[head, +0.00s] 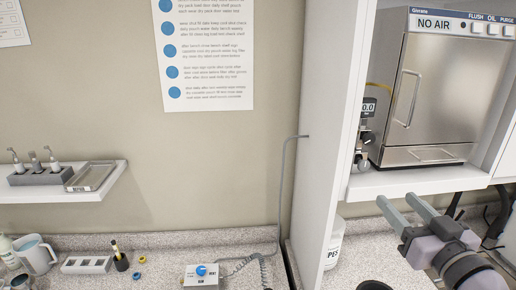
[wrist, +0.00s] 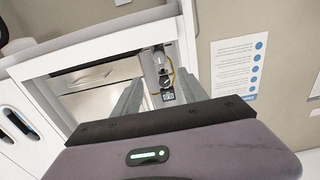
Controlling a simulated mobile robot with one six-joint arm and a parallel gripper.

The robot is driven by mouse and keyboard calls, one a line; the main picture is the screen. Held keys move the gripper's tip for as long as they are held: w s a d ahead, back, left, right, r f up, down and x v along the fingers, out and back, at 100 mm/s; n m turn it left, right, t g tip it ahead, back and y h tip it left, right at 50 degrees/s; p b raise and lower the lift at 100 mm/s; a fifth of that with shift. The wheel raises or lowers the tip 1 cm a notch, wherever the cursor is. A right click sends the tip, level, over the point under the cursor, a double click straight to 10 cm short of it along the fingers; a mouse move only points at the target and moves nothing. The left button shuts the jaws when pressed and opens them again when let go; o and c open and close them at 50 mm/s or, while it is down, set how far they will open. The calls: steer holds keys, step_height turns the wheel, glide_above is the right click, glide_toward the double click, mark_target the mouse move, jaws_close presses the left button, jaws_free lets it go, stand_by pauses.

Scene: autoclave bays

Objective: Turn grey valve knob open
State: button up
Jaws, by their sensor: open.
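A small valve assembly with a digital gauge (head: 369,107) reading 0.0 stands on the shelf, left of the steel autoclave (head: 430,95). What looks like the grey valve knob (head: 368,138) is below the gauge, small and hard to make out; its turn position cannot be told. In the wrist view the valve assembly (wrist: 163,72) shows beyond and between my fingers, with the gauge (wrist: 168,97) nearer. My gripper (head: 402,201) is open and empty, below the shelf front in the head view and apart from the knob. It also shows in the wrist view (wrist: 157,85).
The autoclave panel (head: 434,22) reads NO AIR. A white side panel (head: 325,130) stands left of the valve, and the shelf edge (head: 420,182) runs below it. A small box with a blue knob (head: 201,271) and a white tub (head: 333,245) are on the counter.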

mark_target(365, 166)
steer(key=w+p, duration=0.4)
steer(key=w, duration=1)
steer(key=shift+w+a+p, duration=0.1)
steer(key=shift+w+p, duration=0.2)
steer(key=shift+p, duration=0.1)
steer(key=shift+c, duration=0.4)
jaws_close()
